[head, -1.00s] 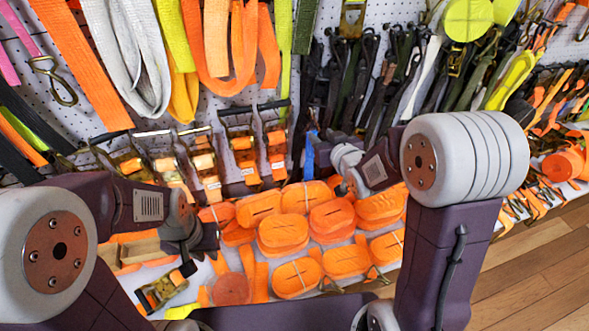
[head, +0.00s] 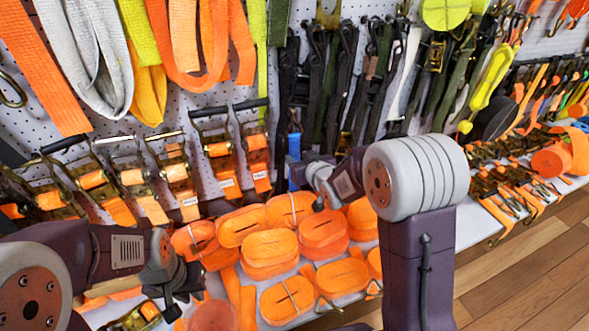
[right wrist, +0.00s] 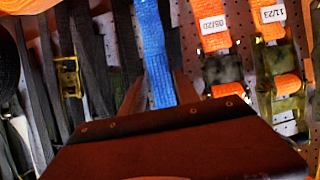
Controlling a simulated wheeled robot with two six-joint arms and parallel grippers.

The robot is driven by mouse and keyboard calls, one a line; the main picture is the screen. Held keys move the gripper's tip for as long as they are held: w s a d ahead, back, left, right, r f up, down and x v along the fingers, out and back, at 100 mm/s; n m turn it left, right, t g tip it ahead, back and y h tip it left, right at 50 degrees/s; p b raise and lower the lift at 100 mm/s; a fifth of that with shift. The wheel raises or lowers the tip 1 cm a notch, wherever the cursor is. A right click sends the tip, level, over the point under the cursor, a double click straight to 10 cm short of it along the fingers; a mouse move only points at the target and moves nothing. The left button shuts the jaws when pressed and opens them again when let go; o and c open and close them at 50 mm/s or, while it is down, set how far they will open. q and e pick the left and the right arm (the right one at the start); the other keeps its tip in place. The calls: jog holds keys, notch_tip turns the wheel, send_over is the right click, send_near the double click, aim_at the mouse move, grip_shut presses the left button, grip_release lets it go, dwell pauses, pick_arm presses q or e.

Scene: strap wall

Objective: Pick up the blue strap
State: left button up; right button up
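The blue strap (head: 294,147) hangs against the pegboard wall, left of the dark hanging straps in the head view. In the right wrist view the blue strap (right wrist: 158,55) runs down from the top edge to between the fingers of my right gripper (right wrist: 158,93). One finger shows on each side of it with a gap, so the gripper is open. Its lower end is hidden behind the gripper body. My left gripper (head: 178,288) is low at the left, over the shelf and away from the blue strap; its finger opening is unclear.
Orange ratchet straps (head: 257,155) hang just left of the blue strap. Dark straps (head: 345,85) hang close on its right. Coiled orange straps (head: 270,252) cover the shelf below. The wooden floor (head: 520,260) at the lower right is clear.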

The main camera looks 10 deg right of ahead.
aim_at(295, 156)
jog(key=w, duration=0.1)
jog(key=w+f+b, duration=0.1)
jog(key=w+f, duration=0.1)
jog(key=shift+a+f, duration=0.1)
jog(key=shift+a, duration=0.15)
jog(key=shift+w+a, duration=0.1)
jog(key=shift+w, duration=0.2)
grip_shut()
jog(key=shift+r, duration=0.2)
